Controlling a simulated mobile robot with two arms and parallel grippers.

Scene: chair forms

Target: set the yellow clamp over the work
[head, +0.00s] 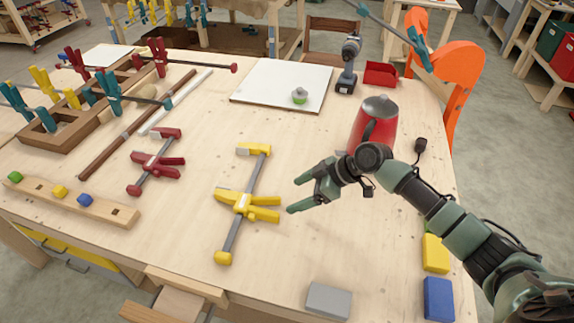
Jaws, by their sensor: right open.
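The yellow clamp (241,203) lies flat on the workbench, its grey bar running from lower left to upper right. My right gripper (294,196) is open and empty just to the right of the clamp's yellow handles, with its two fingers pointing left toward them. It appears apart from the clamp. At the back left, a brown wooden frame (70,130), perhaps the work, lies with red, yellow and teal clamps on and around it. My left gripper is not in view.
A dark red clamp (154,163) and a peg board (110,209) lie to the left. A red pot (374,122) stands just behind my right wrist. A drill (348,66) and a white board (275,84) are at the back. Bare wood surrounds the yellow clamp.

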